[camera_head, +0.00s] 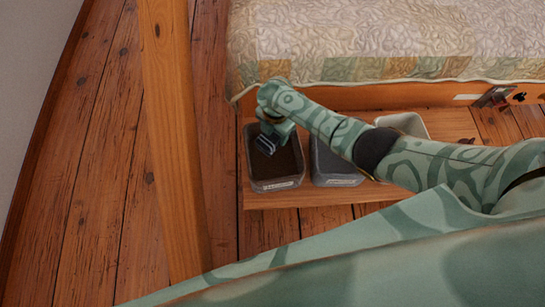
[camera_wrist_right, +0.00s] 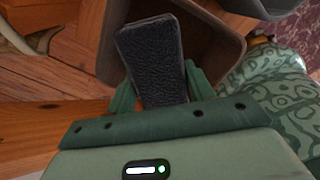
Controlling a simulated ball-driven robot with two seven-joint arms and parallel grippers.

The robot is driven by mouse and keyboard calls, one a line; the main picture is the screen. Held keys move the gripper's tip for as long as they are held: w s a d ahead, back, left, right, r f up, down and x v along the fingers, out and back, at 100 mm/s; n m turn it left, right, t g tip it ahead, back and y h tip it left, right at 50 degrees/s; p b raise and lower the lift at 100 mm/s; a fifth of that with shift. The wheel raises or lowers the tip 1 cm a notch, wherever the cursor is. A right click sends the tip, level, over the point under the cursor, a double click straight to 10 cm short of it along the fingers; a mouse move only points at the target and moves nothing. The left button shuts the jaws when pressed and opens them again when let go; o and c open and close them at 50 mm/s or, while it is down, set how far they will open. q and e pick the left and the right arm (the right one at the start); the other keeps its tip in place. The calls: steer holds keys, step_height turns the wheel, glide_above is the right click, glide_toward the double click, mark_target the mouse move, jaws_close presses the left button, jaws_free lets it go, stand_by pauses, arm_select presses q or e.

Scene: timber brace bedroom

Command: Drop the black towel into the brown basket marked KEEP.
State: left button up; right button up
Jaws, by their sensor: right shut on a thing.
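The brown basket (camera_head: 292,162) stands at the left end of a low wooden board, with a pale label on its front too small to read. My right gripper (camera_head: 267,144) is over this basket's opening. In the wrist view my right gripper (camera_wrist_right: 160,92) is shut on the black towel (camera_wrist_right: 151,50), a dark, textured, folded piece standing out between the fingers. The basket's wall (camera_wrist_right: 222,22) shows behind the towel there. The towel is small and dark in the head view. My left gripper is not in view.
A grey basket (camera_head: 335,170) stands just right of the brown one, partly under my right arm. A pale container (camera_head: 408,122) is farther right. The board (camera_head: 300,198) lies along the bed (camera_head: 390,45). A timber post (camera_head: 172,120) rises at the left.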

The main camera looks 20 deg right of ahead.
steer(key=shift+r, duration=0.1)
steer(key=o, duration=1.1)
arm_select(q)
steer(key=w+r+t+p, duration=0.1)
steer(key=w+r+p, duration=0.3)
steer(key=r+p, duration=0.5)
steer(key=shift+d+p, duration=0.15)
steer(key=shift+p, duration=0.6)
arm_select(e)
step_height(320, 180, up, 16)
steer(key=shift+r, duration=0.15)
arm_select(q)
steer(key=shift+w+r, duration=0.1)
